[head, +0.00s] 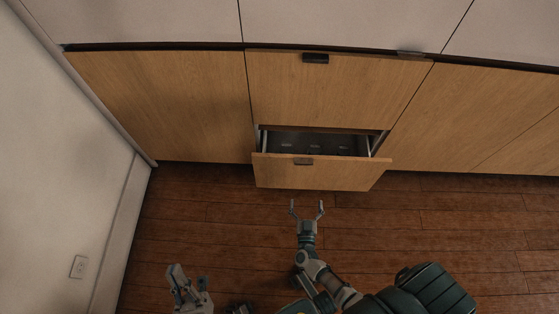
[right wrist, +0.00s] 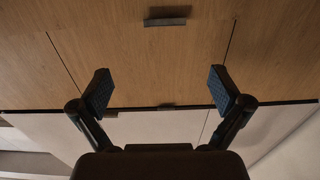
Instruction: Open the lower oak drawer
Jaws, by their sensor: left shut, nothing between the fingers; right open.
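The lower oak drawer (head: 325,174) is partly pulled out in the head view. Its dark interior shows behind the front panel, with several small pale items inside that are too small to tell. Its small dark handle (head: 303,161) sits at the top edge of the front. My right gripper (head: 307,208) is open and empty just in front of the drawer, apart from it, fingers toward the front. The right wrist view shows its spread fingers (right wrist: 167,92) with nothing between them. My left gripper (head: 188,277) is shut and empty, lower left above the floor.
The upper oak drawer (head: 280,92) is closed, with a dark handle (head: 315,58). Oak panels (head: 160,100) flank it. A white wall (head: 60,170) with an outlet (head: 79,267) stands at the left. The wooden floor (head: 450,220) in front is clear.

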